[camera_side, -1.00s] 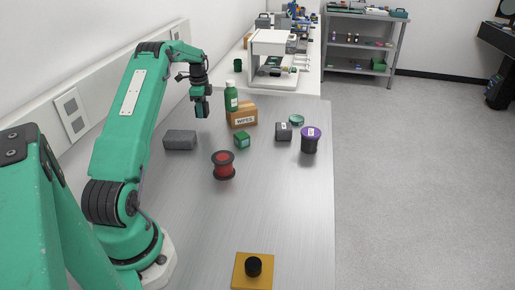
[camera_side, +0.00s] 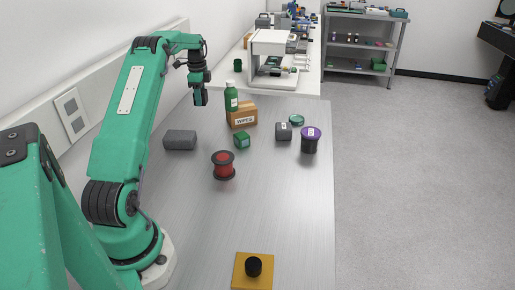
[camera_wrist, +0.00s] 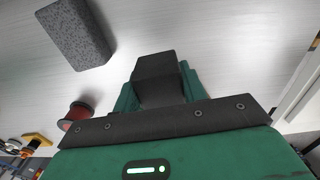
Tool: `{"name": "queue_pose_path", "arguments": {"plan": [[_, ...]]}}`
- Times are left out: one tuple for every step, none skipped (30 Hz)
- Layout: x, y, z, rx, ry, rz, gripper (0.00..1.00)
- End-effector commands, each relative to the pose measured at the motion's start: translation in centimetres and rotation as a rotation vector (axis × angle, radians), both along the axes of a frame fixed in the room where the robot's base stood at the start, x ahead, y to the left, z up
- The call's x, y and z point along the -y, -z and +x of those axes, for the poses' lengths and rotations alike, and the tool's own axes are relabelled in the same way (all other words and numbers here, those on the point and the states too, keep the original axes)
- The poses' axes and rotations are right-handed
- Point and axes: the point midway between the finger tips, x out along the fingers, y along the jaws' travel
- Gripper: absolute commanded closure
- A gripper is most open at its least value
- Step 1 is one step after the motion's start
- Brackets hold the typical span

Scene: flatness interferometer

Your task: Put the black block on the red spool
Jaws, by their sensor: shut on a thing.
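My gripper (camera_side: 201,96) is raised above the table, left of the green bottle in the side view. It is shut on the black block (camera_wrist: 156,72), which shows between the green fingers in the wrist view. The red spool (camera_side: 223,166) has dark flanges and stands upright on the table, below and a little right of my gripper in the side view. Its top looks clear. The spool also shows at the lower left of the wrist view (camera_wrist: 78,113), apart from my gripper.
A dark grey block (camera_side: 180,140) lies left of the spool. A green cube (camera_side: 241,141), a cardboard box (camera_side: 243,116), a green bottle (camera_side: 231,97), a small grey box (camera_side: 283,132) and a purple-lidded cup (camera_side: 310,142) stand around. The table front is mostly clear, except a yellow plate (camera_side: 244,279) with a black knob.

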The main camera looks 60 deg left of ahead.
Motion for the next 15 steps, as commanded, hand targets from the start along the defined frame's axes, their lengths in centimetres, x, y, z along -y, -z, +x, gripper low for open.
{"name": "queue_pose_path", "arguments": {"plan": [[0.0, -0.1, 0.0, 0.001, 0.000, 0.002, 0.90], [0.1, -0.1, 0.1, 0.001, 0.000, 0.002, 0.90], [0.2, -0.2, 0.1, 0.001, 0.001, 0.002, 0.90], [0.3, -0.2, 0.2, 0.001, 0.001, 0.002, 0.90], [0.4, -0.3, 0.2, 0.001, 0.002, 0.002, 0.90], [0.7, -0.5, 0.4, 0.002, 0.003, 0.002, 0.90], [0.9, -0.6, 0.5, 0.002, 0.004, 0.002, 0.90], [1.2, -0.7, 0.6, 0.001, 0.005, 0.002, 0.90], [1.7, -0.9, 0.8, 0.001, 0.007, 0.002, 0.90], [2.1, -1.1, 1.0, 0.002, 0.008, 0.002, 0.90], [2.6, -1.3, 1.2, 0.002, 0.009, 0.002, 0.90], [3.3, -1.6, 1.5, 0.002, 0.011, 0.002, 0.90], [3.9, -1.9, 1.7, 0.003, 0.013, 0.003, 0.90], [4.6, -2.1, 1.9, 0.002, 0.015, 0.002, 0.90], [5.5, -2.5, 2.2, 0.003, 0.017, 0.003, 0.90]]}}
